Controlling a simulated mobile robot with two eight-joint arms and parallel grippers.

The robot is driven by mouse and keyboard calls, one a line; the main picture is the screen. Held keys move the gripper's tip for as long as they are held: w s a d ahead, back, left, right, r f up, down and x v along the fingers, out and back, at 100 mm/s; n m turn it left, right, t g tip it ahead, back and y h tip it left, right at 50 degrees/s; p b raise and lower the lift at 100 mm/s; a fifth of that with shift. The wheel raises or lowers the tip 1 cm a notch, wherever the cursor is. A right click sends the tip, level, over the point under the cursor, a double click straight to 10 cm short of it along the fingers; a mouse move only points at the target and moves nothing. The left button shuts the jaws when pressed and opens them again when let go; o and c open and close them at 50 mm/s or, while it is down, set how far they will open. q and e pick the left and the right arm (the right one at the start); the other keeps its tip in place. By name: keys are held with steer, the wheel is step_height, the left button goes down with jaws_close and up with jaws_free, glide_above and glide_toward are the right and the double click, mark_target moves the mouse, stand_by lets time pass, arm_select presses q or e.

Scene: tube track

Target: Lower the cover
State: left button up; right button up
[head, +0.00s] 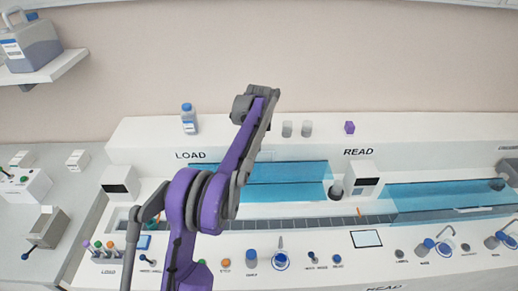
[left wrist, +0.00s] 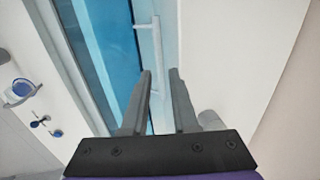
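A translucent blue cover (head: 290,172) lies along the track between the LOAD and READ labels. My purple and grey left arm crosses in front of its left part. In the left wrist view the blue cover (left wrist: 88,40) runs beside a pale bar handle (left wrist: 156,38). My left gripper (left wrist: 160,74) is open, with its fingertips on either side of the handle in the picture. I cannot tell whether they touch it. In the head view the left gripper's fingers are hidden or too small to make out. My right gripper is in neither view.
A second blue cover (head: 450,193) lies farther right. Several knobs and caps line the front panel, with a small screen (head: 366,238).

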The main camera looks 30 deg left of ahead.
arm_select(q)
steer(key=shift+w+a+f, duration=0.1)
steer(key=shift+w+f, duration=0.05)
steer(key=shift+f, duration=0.7)
steer(key=shift+w+a+f, duration=0.1)
steer(key=shift+w+f, duration=0.05)
steer(key=shift+f, duration=0.65)
jaws_close()
